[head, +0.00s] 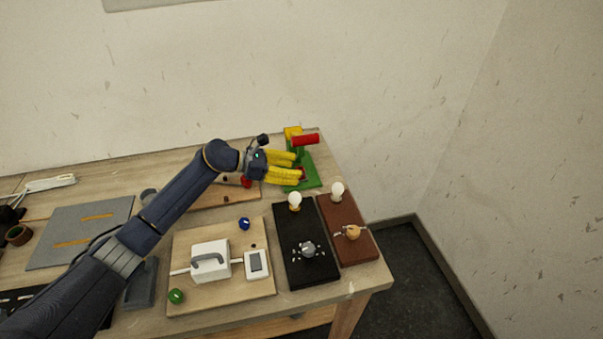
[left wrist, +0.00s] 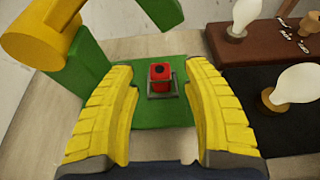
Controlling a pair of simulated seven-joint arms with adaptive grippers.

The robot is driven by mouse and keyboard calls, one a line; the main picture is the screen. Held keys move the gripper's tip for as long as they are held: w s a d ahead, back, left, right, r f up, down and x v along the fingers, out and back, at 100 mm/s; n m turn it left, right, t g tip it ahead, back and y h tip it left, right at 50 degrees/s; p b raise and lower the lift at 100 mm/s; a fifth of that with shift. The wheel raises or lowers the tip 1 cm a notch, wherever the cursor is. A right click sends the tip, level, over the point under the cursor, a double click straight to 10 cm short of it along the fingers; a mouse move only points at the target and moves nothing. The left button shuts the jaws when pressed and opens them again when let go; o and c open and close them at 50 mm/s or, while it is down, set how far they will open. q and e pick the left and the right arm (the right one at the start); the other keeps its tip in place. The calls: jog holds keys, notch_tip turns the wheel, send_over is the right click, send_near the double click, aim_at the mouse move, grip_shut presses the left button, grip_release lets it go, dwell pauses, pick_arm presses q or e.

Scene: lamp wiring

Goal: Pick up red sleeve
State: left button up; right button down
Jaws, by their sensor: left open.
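The red sleeve (left wrist: 160,71) is a small red block with a dark hole, sitting in a grey metal holder (left wrist: 163,90) on the green base (left wrist: 150,116) of a press-like stand. A bit of red (head: 302,173) shows at my fingertips in the head view, mostly hidden there. My left gripper (head: 297,168) has yellow ribbed fingers spread open. In the left wrist view its fingers (left wrist: 160,85) stand to either side of the sleeve, apart from it, with nothing between them held. My right gripper is in neither view.
The stand has a red handle (head: 305,139) and a yellow part (head: 292,132) rising beside my fingers. A black board (head: 290,265) and a brown board (head: 358,252), each with a bulb, lie nearer. A wooden board (head: 215,290) carries a white device.

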pick_arm(q)
jog(key=shift+w+d+f, duration=0.15)
jog(key=shift+d+f, duration=0.1)
jog(key=shift+d, duration=0.3)
jog(key=shift+c, duration=0.6)
jog(key=c, duration=0.9)
